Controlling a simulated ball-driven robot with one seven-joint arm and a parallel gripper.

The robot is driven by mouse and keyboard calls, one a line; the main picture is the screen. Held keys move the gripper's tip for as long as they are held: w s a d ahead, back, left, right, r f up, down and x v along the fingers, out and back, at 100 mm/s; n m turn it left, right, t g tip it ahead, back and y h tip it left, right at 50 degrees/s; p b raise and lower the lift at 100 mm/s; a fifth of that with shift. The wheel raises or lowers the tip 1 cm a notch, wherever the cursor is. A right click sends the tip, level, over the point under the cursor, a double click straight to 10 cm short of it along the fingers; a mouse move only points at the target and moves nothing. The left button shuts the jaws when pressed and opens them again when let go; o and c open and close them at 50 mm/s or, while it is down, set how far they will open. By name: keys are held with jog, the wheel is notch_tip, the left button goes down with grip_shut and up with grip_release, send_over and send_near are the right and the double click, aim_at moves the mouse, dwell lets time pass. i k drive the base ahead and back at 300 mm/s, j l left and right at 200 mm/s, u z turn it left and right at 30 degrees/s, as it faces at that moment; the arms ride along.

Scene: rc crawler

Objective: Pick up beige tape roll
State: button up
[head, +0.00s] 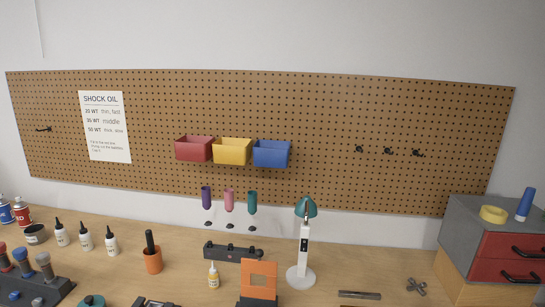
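A pale yellow to beige ring-shaped roll (493,214), which looks like the beige tape roll, lies flat on top of the grey cabinet (462,213) at the far right. A blue cylinder (525,204) stands slightly tilted just right of the roll, close to it. The roll's whole outline shows, with nothing in front of it. My gripper is not in view.
The cabinet has red drawers (508,245) with black handles. A white lamp with a green shade (304,250) stands on the wooden bench (375,262), left of the cabinet. Bottles and tools crowd the bench's left side. A pegboard (340,120) with coloured bins hangs behind.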

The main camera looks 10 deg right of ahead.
aim_at(495, 215)
jog(key=z, duration=1.25)
jog(key=u, duration=0.3)
jog(key=i+l+u, duration=0.85)
jog(key=l, duration=0.2)
jog(key=i+l, duration=0.5)
jog(key=i+l+u, duration=0.1)
jog(key=i+l, duration=0.35)
jog(key=l, duration=0.2)
